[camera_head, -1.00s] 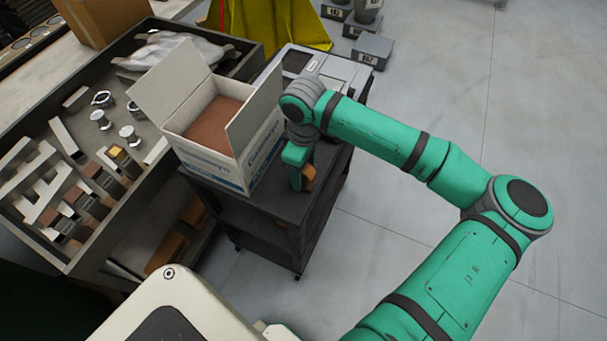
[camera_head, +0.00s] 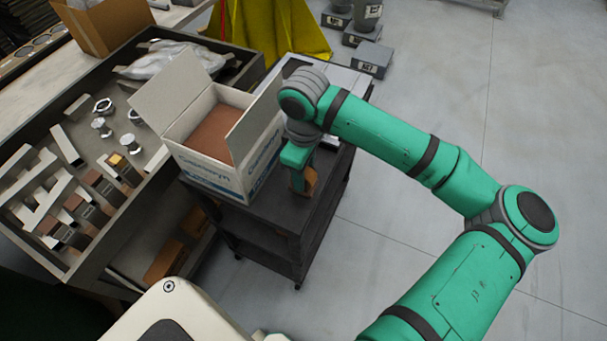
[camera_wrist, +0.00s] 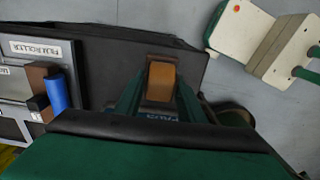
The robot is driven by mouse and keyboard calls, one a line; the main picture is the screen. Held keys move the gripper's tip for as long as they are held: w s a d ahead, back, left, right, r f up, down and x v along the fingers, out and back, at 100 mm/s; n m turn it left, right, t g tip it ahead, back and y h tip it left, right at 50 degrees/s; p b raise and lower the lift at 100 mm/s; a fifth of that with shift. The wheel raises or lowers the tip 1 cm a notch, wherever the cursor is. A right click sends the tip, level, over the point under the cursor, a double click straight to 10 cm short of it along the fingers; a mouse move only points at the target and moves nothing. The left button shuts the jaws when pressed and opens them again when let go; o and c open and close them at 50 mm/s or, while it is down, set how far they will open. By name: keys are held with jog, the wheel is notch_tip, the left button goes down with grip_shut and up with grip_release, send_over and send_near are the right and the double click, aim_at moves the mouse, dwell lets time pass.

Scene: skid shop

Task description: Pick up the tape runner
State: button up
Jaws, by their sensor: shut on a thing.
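The tape runner, an orange-brown piece (camera_wrist: 161,82), sits between the fingers of my gripper (camera_wrist: 158,100) in the wrist view. My gripper is shut on it. In the head view the orange-brown tape runner (camera_head: 310,181) shows just beside the green fingers of my gripper (camera_head: 298,180), over the top of the dark cart (camera_head: 268,209). The fingers hide part of it. I cannot tell whether it touches the cart top.
An open white carton (camera_head: 214,178) stands on the cart, just left of my gripper. A workbench tray (camera_head: 62,262) with metal parts is at the left. In the wrist view, a blue cylinder (camera_wrist: 57,94) lies by a labelled bin (camera_wrist: 36,49).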

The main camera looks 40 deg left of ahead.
jog(key=s+d+r, duration=0.8)
jog(key=s, duration=0.1)
jog(key=shift+d, duration=0.3)
